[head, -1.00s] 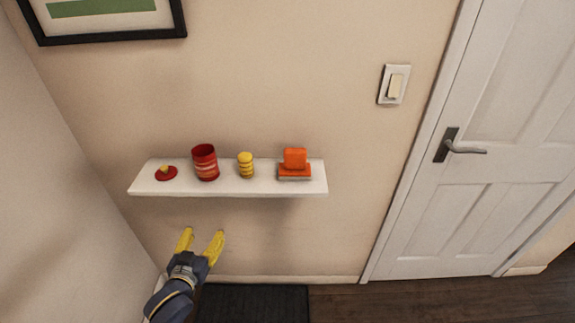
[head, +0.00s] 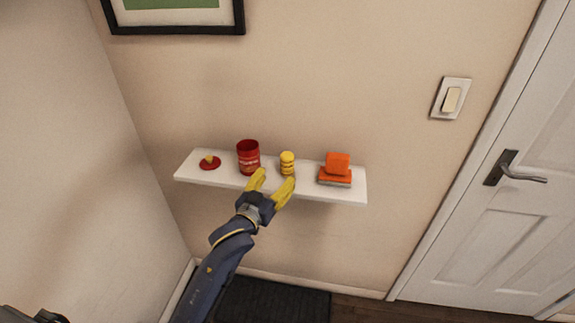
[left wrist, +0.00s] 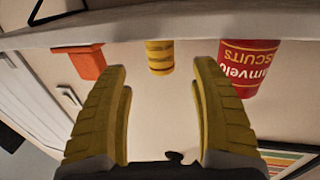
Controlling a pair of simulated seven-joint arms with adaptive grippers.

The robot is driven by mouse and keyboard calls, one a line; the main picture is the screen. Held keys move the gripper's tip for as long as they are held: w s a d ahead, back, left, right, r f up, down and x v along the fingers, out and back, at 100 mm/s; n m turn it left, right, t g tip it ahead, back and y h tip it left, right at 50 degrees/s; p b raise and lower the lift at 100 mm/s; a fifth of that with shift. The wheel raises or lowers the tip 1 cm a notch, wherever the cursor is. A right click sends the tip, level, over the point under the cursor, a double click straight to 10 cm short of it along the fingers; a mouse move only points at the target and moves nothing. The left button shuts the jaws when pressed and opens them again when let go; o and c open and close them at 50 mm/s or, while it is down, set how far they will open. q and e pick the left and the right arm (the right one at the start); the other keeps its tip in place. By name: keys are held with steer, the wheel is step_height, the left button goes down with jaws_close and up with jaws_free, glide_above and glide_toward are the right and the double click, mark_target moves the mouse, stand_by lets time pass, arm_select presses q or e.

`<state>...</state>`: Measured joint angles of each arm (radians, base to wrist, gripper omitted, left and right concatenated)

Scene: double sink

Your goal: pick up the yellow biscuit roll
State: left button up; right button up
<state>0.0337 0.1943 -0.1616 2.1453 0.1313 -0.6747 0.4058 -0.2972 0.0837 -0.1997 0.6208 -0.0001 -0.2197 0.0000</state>
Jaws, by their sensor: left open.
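The yellow biscuit roll (head: 287,163) stands upright on the white wall shelf (head: 235,184), between a red tin and an orange block. My left gripper (head: 273,180) is at the shelf's front edge, just short of the roll, with its yellow fingers spread and nothing between them. In the left wrist view, which is upside down, the roll (left wrist: 160,58) shows beyond the gap between the fingertips (left wrist: 160,66). The roll's lower part is partly behind a finger in the head view. My right gripper is not in view.
The red biscuit tin (head: 248,157) stands close left of the roll. A red lid with a yellow knob (head: 210,162) lies farther left. The orange block (head: 337,164) sits on the right. A picture frame hangs above. A door (head: 480,220) is at the right.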

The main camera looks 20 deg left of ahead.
mark_target(284, 167)
arm_select(q)
steer(key=shift+w+d, duration=0.2)
steer(key=shift+w, duration=1.2)
steer(key=shift+w+d, duration=0.15)
steer(key=shift+w, duration=1.3)
steer(key=shift+w+d, duration=0.2)
steer(key=shift+w, duration=1.2)
steer(key=c, duration=1.3)
steer(key=shift+r, duration=0.1)
steer(key=shift+c, duration=0.2)
